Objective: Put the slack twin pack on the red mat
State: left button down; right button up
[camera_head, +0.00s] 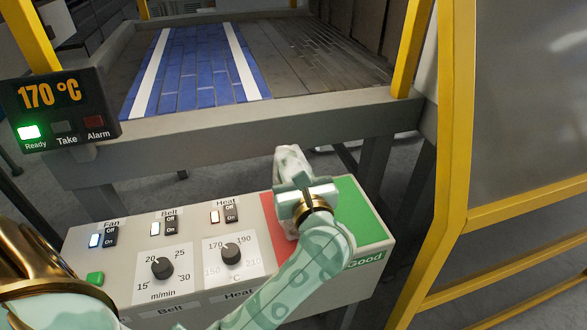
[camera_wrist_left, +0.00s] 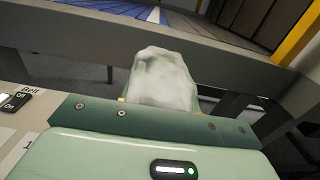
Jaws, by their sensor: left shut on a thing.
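The slack twin pack (camera_head: 290,163) is a pale, wrinkled bundle. My left gripper (camera_head: 298,186) is shut on it and holds it upright at the far edge of the control console. The pack also shows in the left wrist view (camera_wrist_left: 162,80), sticking out beyond the green gripper body, which hides its lower part and the fingertips. The red mat (camera_head: 273,222) lies on the console top beside and below the gripper. My arm covers much of it. I cannot tell whether the pack touches the mat. My right gripper is not in view.
A green mat (camera_head: 362,217) marked "Good" adjoins the red one on the right. The console (camera_head: 130,265) carries switches and two knobs to the left. Behind stands a conveyor with a blue belt (camera_head: 195,75). A yellow frame post (camera_head: 452,130) rises at right.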

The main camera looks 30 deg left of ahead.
pick_arm(q)
jog(key=shift+f+b, duration=0.35)
jog(key=shift+f, duration=0.1)
jog(key=c, duration=0.9)
grip_release()
jog(key=shift+c, duration=0.2)
jog(key=shift+f, duration=0.1)
jog(key=shift+d, duration=0.1)
